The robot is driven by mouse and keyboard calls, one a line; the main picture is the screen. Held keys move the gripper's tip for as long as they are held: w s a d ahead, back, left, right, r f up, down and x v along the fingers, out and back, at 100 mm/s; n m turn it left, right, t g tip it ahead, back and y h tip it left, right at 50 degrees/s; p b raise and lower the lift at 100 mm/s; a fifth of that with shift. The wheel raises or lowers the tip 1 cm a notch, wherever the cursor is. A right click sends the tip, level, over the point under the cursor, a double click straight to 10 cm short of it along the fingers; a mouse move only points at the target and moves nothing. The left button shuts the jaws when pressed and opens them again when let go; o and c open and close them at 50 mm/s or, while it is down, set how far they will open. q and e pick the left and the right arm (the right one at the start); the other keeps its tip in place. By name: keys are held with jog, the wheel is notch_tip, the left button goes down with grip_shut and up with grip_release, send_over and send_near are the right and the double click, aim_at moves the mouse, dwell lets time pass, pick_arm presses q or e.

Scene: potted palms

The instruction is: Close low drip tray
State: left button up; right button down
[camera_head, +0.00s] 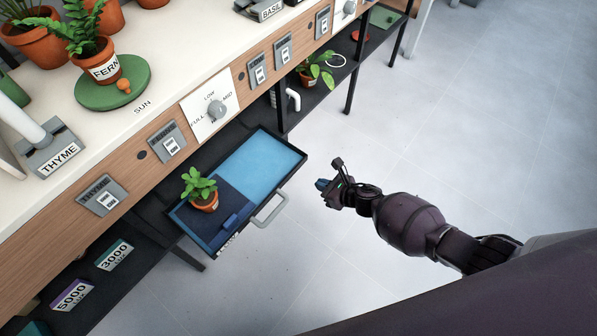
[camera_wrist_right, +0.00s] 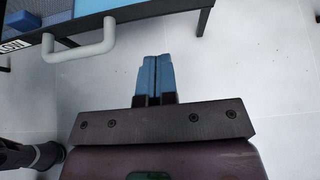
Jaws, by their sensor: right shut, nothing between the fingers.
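The low drip tray (camera_head: 262,158) is a blue-lined drawer pulled out below the bench, with a light grey bar handle (camera_head: 270,208) on its front. A small potted plant (camera_head: 204,204) stands inside it, at the left. My right gripper (camera_head: 322,185) is shut and empty, in the air to the right of the tray's front, apart from the handle. In the right wrist view its blue fingers (camera_wrist_right: 155,78) are together, and the handle (camera_wrist_right: 80,45) shows at the upper left. My left gripper is not in view.
The bench front carries switches and a dial (camera_head: 215,109). A fern pot (camera_head: 104,68) stands on a green disc on the bench top. A lower shelf holds boxes labelled 3000 (camera_head: 114,255) and 5000 (camera_head: 73,294). Dark bench legs (camera_head: 281,108) stand near the tray. The pale floor at right is clear.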

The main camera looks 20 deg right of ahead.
aim_at(293, 172)
jog(key=x, duration=0.2)
jog(key=b+x, duration=0.1)
jog(key=x, duration=0.2)
jog(key=b+x, duration=0.1)
jog(key=x, duration=0.1)
jog(key=shift+w+a+r, duration=0.15)
jog(key=shift+w+a, duration=0.2)
jog(key=shift+w, duration=0.1)
jog(key=shift+w+a+r, duration=0.1)
jog(key=shift+w+a, duration=0.45)
jog(key=shift+w, duration=0.2)
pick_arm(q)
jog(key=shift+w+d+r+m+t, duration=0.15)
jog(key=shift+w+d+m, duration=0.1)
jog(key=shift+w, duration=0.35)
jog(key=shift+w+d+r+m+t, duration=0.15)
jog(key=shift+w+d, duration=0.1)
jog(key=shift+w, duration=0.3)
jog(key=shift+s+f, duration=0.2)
